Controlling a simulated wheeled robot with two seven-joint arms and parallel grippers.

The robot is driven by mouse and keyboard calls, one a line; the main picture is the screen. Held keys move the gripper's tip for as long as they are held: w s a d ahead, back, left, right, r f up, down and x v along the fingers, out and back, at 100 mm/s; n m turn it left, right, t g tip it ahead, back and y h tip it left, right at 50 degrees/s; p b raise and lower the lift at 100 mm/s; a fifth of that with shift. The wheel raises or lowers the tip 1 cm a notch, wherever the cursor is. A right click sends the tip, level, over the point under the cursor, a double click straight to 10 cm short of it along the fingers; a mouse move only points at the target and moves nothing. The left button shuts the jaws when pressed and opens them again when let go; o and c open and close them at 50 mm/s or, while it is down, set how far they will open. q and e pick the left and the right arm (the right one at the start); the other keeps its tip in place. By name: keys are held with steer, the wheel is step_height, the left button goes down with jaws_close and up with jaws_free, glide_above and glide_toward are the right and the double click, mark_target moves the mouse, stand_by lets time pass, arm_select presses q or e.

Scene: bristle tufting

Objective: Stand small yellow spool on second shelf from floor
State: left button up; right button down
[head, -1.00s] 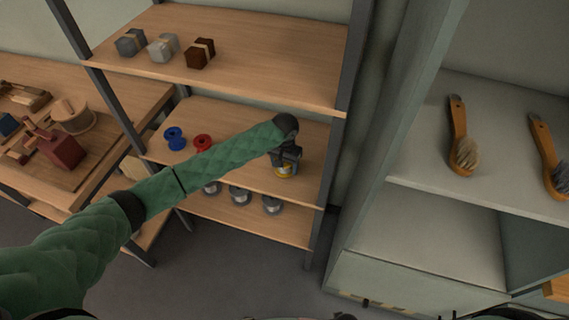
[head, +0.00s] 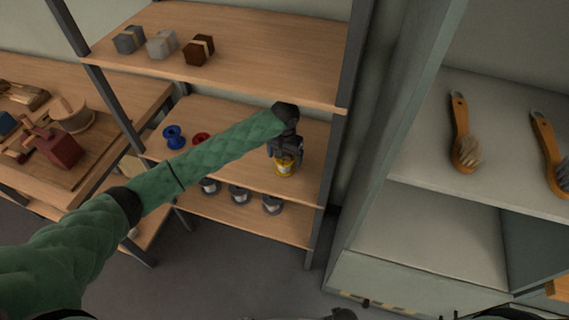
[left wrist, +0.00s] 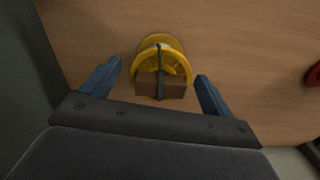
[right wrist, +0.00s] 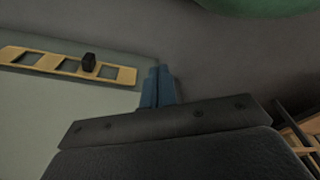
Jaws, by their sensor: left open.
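The small yellow spool (head: 285,166) is on the middle board (head: 235,130) of the wooden rack, second up from the floor, near its right end. In the left wrist view the spool (left wrist: 163,58) appears upright, with a brown block (left wrist: 160,88) and dark strap across its near side. My left gripper (head: 287,150) is above the spool in the head view. In the left wrist view its blue fingers (left wrist: 156,87) are spread on either side, apart from the spool. My right gripper (right wrist: 158,85) has its fingertips together, with nothing visible between them.
On the same board, a blue spool (head: 174,136) and a partly hidden red spool (head: 201,139) stand left. Banded blocks (head: 162,43) sit above. A rack post (head: 333,150) stands close right; a cabinet with brushes (head: 466,150) is beyond.

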arm_select(q)
step_height(320, 180, up, 8)
steer(key=shift+r+b, duration=0.1)
steer(key=shift+b, duration=0.75)
arm_select(e)
steer(key=r, duration=0.1)
steer(key=w+r, duration=0.1)
steer(key=r, duration=0.1)
steer(key=a+r, duration=0.1)
steer(key=shift+w+a+r, duration=0.1)
steer(key=shift+w+r, duration=0.05)
steer(key=shift+r, duration=0.05)
arm_select(q)
steer(key=s+f+t+h, duration=0.1)
steer(key=s+f+h, duration=0.35)
steer(key=s, duration=1.05)
steer(key=s+a+f+n+t+y, duration=0.1)
steer(key=s+a+f+n+y, duration=0.1)
steer(key=s+a, duration=0.9)
steer(key=s+a+f+n+t+y, duration=0.1)
steer(key=s+a+f+t+y, duration=0.1)
steer(key=s+a, duration=0.9)
steer(key=s+d+f+g, duration=0.1)
steer(key=s+f, duration=0.2)
steer(key=f, duration=1.9)
steer(key=s+d+f+g, duration=0.1)
steer(key=s+d+f, duration=0.1)
steer(key=f, duration=2)
steer(key=shift+s+f, duration=0.35)
steer(key=shift+s, duration=0.1)
